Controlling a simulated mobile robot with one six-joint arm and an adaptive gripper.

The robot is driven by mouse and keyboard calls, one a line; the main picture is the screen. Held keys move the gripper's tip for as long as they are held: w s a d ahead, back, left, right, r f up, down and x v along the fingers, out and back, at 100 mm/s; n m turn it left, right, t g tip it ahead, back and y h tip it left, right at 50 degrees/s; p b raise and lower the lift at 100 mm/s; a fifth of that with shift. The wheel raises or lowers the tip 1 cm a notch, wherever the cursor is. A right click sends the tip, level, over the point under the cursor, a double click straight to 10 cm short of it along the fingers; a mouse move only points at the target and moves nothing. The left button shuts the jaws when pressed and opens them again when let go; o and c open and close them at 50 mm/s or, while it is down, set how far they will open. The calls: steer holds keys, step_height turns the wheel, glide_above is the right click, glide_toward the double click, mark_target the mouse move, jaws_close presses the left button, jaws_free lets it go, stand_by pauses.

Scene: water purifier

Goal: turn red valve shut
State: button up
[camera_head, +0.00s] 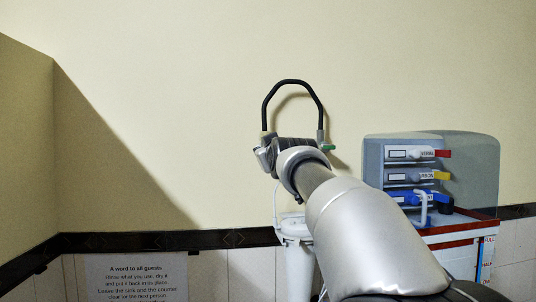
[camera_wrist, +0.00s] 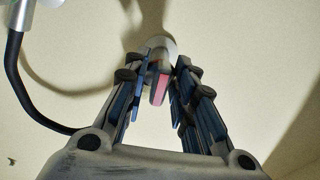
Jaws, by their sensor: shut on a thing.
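The red valve (camera_wrist: 159,87) shows in the wrist view as a narrow pinkish-red handle with a grey edge, between the fingers of my gripper (camera_wrist: 166,62). The fingers are closed in around its upper end, near a round pale fitting against the wall. The finger pads partly hide the valve, so the exact contact is hard to see.
A green handle (camera_head: 327,147) sits just right of my wrist. A grey dispenser (camera_head: 470,165) with red, yellow and blue levers stands at right. A white canister (camera_head: 298,262) hangs below my arm. A notice (camera_head: 136,278) is at lower left. The wall at left is bare.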

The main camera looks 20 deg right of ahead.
steer(key=m, duration=0.4)
steer(key=shift+m, duration=0.3)
stand_by(0.4)
steer(key=o, duration=0.8)
steer(key=s, duration=0.4)
steer(key=s+a, duration=0.1)
steer(key=s, duration=0.3)
steer(key=s+a, duration=0.1)
steer(key=s, duration=0.3)
steer(key=shift+a, duration=0.2)
steer(key=shift+w, duration=0.1)
